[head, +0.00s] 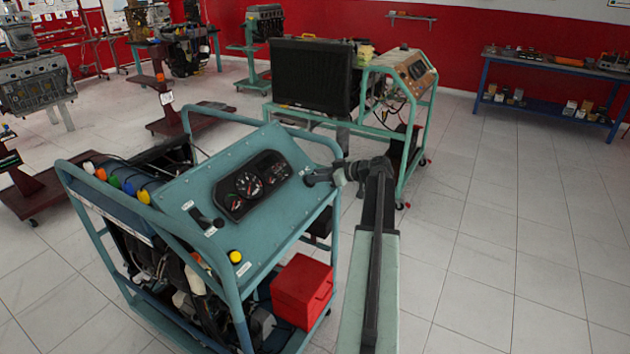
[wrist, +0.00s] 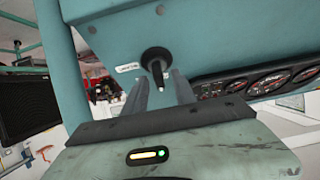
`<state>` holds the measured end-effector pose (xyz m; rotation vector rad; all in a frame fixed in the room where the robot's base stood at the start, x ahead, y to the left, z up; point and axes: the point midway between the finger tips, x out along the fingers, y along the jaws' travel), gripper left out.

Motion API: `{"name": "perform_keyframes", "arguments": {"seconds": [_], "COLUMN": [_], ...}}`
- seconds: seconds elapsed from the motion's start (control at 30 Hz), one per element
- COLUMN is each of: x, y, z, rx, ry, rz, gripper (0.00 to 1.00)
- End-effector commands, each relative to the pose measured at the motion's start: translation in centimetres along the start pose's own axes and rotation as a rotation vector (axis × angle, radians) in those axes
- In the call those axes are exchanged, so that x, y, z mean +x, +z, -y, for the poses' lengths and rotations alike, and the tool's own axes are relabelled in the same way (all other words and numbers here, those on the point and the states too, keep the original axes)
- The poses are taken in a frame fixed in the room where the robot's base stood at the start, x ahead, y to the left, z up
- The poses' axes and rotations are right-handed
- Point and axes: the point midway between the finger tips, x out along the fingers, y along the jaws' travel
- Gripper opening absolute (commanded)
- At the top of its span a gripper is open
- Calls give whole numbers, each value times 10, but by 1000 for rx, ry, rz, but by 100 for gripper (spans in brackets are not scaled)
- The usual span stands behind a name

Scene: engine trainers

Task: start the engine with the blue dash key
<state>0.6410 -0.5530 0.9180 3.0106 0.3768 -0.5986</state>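The blue-green dash (head: 180,185) is the sloped panel of an engine trainer, with a cluster of round gauges (head: 252,185). The wrist view shows a black key switch (wrist: 157,56) on this dash, with a dark key (wrist: 157,74) sticking out towards me. A small white label sits beside it. My gripper (head: 310,179) is at the right side of the dash. In the wrist view its two fingers (wrist: 158,84) are apart, one on each side of the key. I cannot tell whether either finger touches it. In the head view my gripper hides the key.
A black lever (head: 205,218) and a yellow button (head: 235,257) are on the dash's left part. Teal tube rails frame the trainer. A red box (head: 302,290) sits low on it. A second trainer with a black radiator (head: 312,75) stands behind. Floor at right is clear.

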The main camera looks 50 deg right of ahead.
Motion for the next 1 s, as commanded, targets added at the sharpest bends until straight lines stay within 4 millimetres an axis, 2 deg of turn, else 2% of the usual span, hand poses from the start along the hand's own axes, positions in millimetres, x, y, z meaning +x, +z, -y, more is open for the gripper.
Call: {"name": "perform_keyframes", "arguments": {"seconds": [0.1, 0.3, 0.33, 0.43, 0.47, 0.77, 1.0], "x": [13, 13, 12, 12, 12, 9, 9], "y": [2, 0, 0, 0, 0, 2, 2], "z": [-1, -1, -1, -1, -1, -1, -1], "rx": [1, 2, 2, 2, 2, 24, 133], "ry": [1, 2, 2, 2, 2, 14, 67], "rz": [0, 0, 0, 0, 0, 3, 4], "gripper": [33, 33, 30, 2, 0, 0, 0]}}
